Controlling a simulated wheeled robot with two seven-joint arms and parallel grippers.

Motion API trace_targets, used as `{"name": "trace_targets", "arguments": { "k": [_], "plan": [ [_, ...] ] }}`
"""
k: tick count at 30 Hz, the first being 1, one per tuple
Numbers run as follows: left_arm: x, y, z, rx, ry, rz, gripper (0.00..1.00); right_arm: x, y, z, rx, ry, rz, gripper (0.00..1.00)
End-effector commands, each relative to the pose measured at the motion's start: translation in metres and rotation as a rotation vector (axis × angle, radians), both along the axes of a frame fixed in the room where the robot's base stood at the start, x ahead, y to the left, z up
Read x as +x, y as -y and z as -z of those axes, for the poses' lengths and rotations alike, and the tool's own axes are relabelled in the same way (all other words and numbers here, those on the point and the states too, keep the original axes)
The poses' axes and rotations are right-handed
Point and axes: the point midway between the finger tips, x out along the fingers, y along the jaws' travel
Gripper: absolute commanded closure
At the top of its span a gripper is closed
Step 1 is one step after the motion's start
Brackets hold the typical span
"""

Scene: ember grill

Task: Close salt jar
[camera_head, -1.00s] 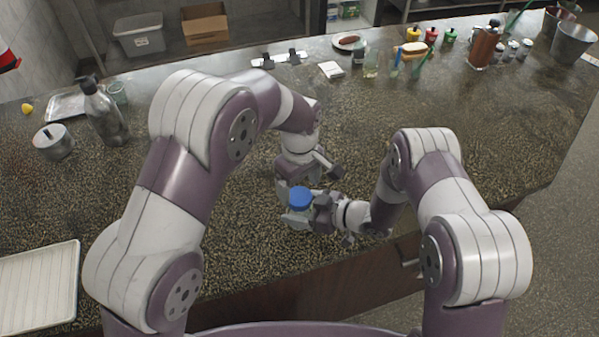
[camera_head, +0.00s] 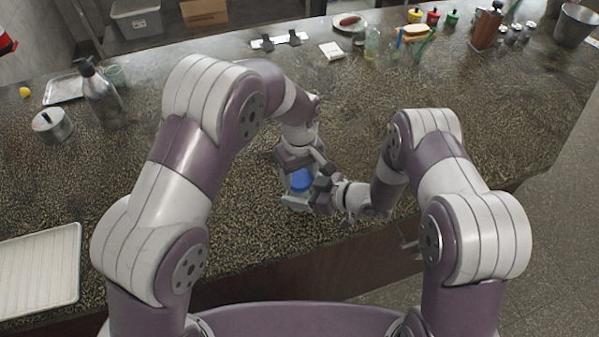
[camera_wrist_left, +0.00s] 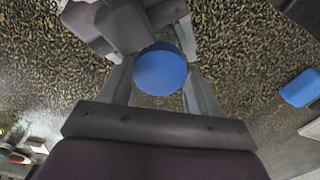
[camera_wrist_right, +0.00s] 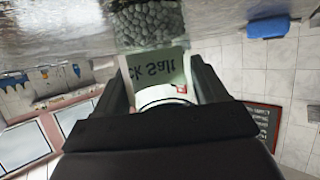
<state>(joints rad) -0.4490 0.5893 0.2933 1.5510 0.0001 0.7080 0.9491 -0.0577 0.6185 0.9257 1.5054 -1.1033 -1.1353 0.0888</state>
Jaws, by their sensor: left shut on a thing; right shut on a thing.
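The salt jar (camera_wrist_right: 155,65) is clear, with a "…ck Salt" label and dark grains. It shows upside down in the right wrist view, between the fingers of my right gripper (camera_wrist_right: 155,85), which is shut on it. The round blue lid (camera_wrist_left: 160,70) lies between the fingers of my left gripper (camera_wrist_left: 158,82), which is shut on it. In the head view the blue lid (camera_head: 300,180) is at the jar's top, with both grippers close together. The fingers hide the seam, so I cannot tell whether the lid is seated.
A metal pot (camera_head: 50,125) and a bottle (camera_head: 100,95) stand at the left. A pale tray (camera_head: 40,265) lies at the front left. Bottles, a plate (camera_head: 350,22) and buckets stand along the back. The counter around the grippers is clear.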

Motion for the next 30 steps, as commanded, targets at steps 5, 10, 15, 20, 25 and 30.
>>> {"name": "trace_targets", "arguments": {
  "k": [5, 10, 15, 20, 25, 30],
  "plan": [
    [0.0, 0.0, 0.0, 0.0, 0.001, 0.094, 0.75, 0.0, 0.0, 0.0, 0.0, 0.0, 0.0, 1.0],
    [0.0, 0.0, 0.0, 0.0, 0.001, 0.092, 0.36, 0.0, 0.0, 0.0, 0.0, 0.0, 0.0, 1.0],
    [0.0, 0.0, 0.0, 0.0, 0.0, 0.091, 0.13, 0.0, 0.0, 0.0, 0.0, 0.0, 0.0, 1.0],
    [0.0, 0.0, -0.002, 0.0, 0.001, 0.091, 0.13, 0.0, 0.0, 0.0, 0.0, 0.0, -0.001, 1.0],
    [0.001, 0.001, -0.024, -0.003, 0.004, 0.091, 0.13, 0.0, 0.0, 0.0, -0.001, -0.001, -0.001, 1.0],
    [0.0, 0.0, -0.043, -0.001, 0.002, 0.091, 0.13, 0.0, 0.0, 0.0, -0.001, -0.001, -0.001, 1.0]
  ]
}}
